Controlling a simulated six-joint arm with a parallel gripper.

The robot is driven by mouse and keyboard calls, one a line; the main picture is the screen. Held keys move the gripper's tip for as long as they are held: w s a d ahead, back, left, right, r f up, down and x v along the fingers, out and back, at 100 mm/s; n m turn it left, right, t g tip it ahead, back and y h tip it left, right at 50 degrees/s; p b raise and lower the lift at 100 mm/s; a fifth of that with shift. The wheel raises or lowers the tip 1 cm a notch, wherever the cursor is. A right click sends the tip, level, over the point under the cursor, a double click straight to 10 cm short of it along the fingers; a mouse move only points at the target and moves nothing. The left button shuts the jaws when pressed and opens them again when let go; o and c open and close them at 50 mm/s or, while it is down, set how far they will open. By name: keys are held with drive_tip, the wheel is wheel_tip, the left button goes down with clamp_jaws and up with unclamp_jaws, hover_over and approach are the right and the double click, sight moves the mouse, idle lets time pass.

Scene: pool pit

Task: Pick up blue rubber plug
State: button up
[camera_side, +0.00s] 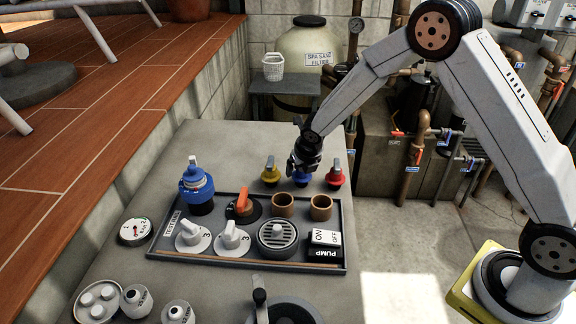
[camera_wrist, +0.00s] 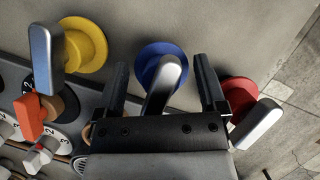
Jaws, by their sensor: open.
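The blue rubber plug (camera_wrist: 153,57) has a round blue base and a grey metal handle. It stands on the grey tabletop between a yellow plug (camera_wrist: 85,45) and a red plug (camera_wrist: 241,97). In the wrist view my gripper (camera_wrist: 160,75) is open, with one finger on each side of the blue plug and its handle between them. In the side view my gripper (camera_side: 304,165) is over the blue plug (camera_side: 302,178), hiding most of it. The yellow plug (camera_side: 270,173) and red plug (camera_side: 335,175) stand on either side.
A dark tray (camera_side: 155,245) in front holds a blue valve (camera_side: 197,187), knobs, two brown rings (camera_side: 283,204), a round grille (camera_side: 278,237) and a pump switch (camera_side: 325,244). A gauge (camera_side: 134,231) lies left of it. The tabletop behind the plugs is clear.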

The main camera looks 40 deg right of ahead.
idle(0.3)
clamp_jaws()
drive_tip(key=shift+r, duration=0.2)
drive_tip(key=shift+r, duration=0.5)
drive_tip(key=s+r, duration=1.1)
drive_tip(key=s, duration=0.3)
drive_tip(key=shift+a+r, duration=0.25)
drive_tip(key=shift+r, duration=0.1)
idle(0.4)
